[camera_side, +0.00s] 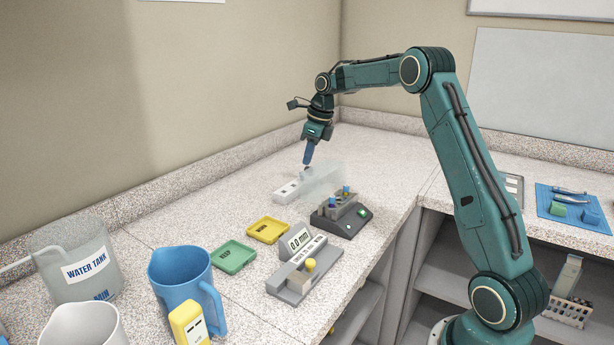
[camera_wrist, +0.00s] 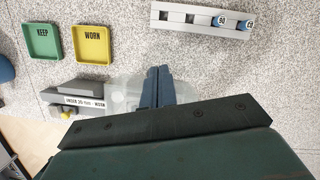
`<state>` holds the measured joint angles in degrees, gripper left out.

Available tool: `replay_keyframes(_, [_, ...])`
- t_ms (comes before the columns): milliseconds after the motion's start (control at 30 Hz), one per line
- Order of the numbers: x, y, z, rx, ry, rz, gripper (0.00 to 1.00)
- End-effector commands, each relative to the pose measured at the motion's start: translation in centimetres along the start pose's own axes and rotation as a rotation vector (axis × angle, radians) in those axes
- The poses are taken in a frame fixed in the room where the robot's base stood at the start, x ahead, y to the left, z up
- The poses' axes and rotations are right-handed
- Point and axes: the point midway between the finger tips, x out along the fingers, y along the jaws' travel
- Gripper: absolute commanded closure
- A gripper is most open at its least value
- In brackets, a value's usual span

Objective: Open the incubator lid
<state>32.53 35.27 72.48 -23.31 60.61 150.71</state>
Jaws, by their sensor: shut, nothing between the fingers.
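The incubator (camera_side: 341,219) is a dark grey box on the counter with several capped tubes standing in its block. Its lid (camera_side: 325,181) is a clear, faint panel that stands raised at the incubator's far side, away from the tubes. In the wrist view the lid (camera_wrist: 122,88) shows as a pale see-through shape beside and behind my fingers. My gripper (camera_side: 307,163) is shut and empty, pointing down at the lid's upper far edge. Its blue fingers (camera_wrist: 158,72) lie together in the wrist view. I cannot tell whether they touch the lid. The gripper body hides the incubator in the wrist view.
A white rack (camera_wrist: 175,17) with blue-capped tubes lies beyond the lid. Yellow (camera_side: 268,230) and green (camera_side: 233,256) trays and a grey gauge (camera_side: 296,283) stand nearer the camera. A blue jug (camera_side: 180,277) and a water tank (camera_side: 77,262) stand at left.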

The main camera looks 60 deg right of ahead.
Motion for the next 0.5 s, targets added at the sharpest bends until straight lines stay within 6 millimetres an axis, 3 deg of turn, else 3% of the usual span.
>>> replay_keyframes(500, [2.8,-0.9,1.8,0.001,0.001,0.000,1.00])
